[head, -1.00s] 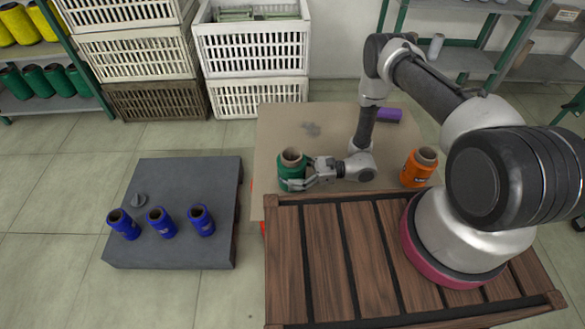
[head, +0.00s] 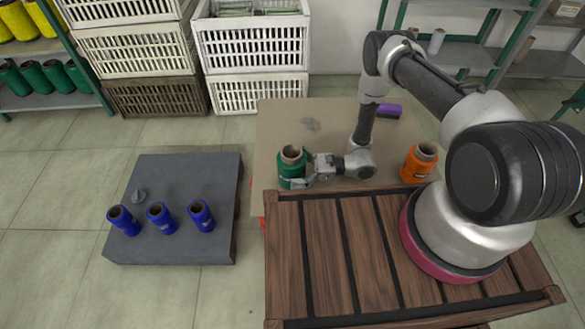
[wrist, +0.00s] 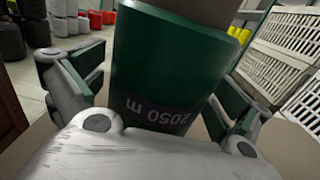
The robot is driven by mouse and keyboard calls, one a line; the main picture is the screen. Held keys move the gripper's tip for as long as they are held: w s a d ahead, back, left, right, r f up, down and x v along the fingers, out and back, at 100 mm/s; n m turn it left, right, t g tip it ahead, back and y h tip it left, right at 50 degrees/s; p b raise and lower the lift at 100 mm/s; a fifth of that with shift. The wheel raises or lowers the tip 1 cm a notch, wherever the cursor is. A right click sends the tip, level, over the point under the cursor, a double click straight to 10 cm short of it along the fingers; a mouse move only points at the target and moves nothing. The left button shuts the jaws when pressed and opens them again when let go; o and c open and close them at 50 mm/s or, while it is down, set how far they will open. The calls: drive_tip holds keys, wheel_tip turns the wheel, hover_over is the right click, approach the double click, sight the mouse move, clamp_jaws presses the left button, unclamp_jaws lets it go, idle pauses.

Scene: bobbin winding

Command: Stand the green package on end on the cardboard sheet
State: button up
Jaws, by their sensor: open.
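The green package (head: 291,168), a spool with a brown core at its top, stands upright on the cardboard sheet (head: 277,120), near the sheet's left edge. My gripper (head: 308,172) is to its right, low beside it, with fingers open. In the wrist view the green package (wrist: 165,75) fills the middle, with "2050 m" printed on it. The open fingers (wrist: 160,100) lie on both sides of it, with a gap visible at the left finger. Its base is partly hidden behind my gripper.
An orange spool (head: 418,163) stands at the sheet's right, and a purple one (head: 388,111) lies at the back. Three blue spools (head: 161,219) stand on the grey platform (head: 190,175) at left. The slatted wooden top (head: 325,255) is in front.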

drive_tip(key=d, duration=0.7)
drive_tip(key=shift+d, duration=0.25)
drive_tip(key=d+r+n+g+h, duration=0.2)
drive_tip(key=d+r+n+h, duration=0.15)
drive_tip(key=r, duration=0.75)
drive_tip(key=d+r+n+g+h, duration=0.15)
drive_tip(key=r+n, duration=0.25)
drive_tip(key=r, duration=0.6)
drive_tip(key=d+r+n+g+h, duration=0.2)
drive_tip(key=d+r+n+h, duration=0.15)
drive_tip(key=r, duration=0.75)
drive_tip(key=s+d+r+n+t+h, duration=0.3)
drive_tip(key=s+d+r+t+h, duration=0.1)
drive_tip(key=s+d+r, duration=0.4)
drive_tip(key=s+d+r+n+t+h, duration=0.4)
drive_tip(key=s+d+r, duration=0.4)
drive_tip(key=r, duration=0.4)
drive_tip(key=shift+s+d+r+t+h, duration=0.25)
drive_tip(key=shift+t+h, duration=0.5)
drive_tip(key=shift+t, duration=0.2)
